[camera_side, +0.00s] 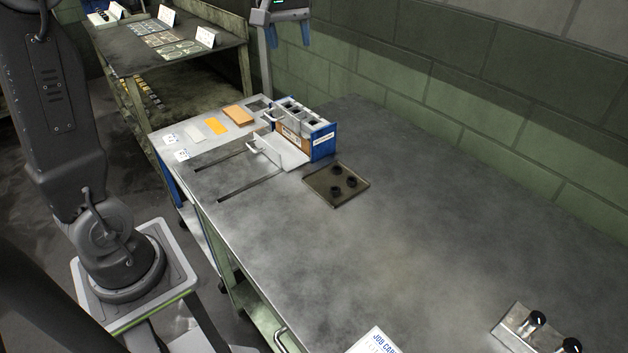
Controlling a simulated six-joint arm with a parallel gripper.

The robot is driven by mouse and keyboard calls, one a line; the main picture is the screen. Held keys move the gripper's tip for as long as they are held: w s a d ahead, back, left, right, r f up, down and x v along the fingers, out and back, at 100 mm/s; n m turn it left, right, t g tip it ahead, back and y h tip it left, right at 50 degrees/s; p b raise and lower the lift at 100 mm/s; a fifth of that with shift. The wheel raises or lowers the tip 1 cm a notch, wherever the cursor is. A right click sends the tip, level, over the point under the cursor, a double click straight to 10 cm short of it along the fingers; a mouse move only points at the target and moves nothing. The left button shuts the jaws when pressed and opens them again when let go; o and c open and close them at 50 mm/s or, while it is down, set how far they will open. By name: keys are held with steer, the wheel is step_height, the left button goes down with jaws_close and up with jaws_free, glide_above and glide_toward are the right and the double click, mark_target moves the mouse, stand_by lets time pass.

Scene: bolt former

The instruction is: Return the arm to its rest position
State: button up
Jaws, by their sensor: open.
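My arm (48,110) stands at the left of the side view, on a pale square base plate with a green edge. Its lower joint sits on the plate, and a dark link rises from there to the top edge of the picture. The upper part of the arm is cut off by the frame. My gripper is not in view. Nothing of mine is over the grey workbench (290,235).
On the bench are a blue-and-white boxed unit (322,142), a brown tray (318,196) with several dark round parts, a white card (374,343) and a metal block (513,328) with black cylinders. A shelf (125,58) stands behind. The bench's middle is clear.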

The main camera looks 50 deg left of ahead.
steer(key=s+d+f+m+t, duration=0.1)
steer(key=s+d+f+m, duration=0.1)
steer(key=s, duration=0.5)
steer(key=s+d+f+m+t, duration=0.1)
steer(key=s+d+f+m, duration=0.2)
steer(key=s, duration=0.4)
steer(key=s+d+f+m+t, duration=0.1)
steer(key=s+d+f+m, duration=0.2)
steer(key=s+d, duration=0.3)
steer(key=shift+s+d+f+m+h, duration=0.15)
steer(key=shift+s+d+m+h, duration=0.2)
steer(key=shift+s+m, duration=0.35)
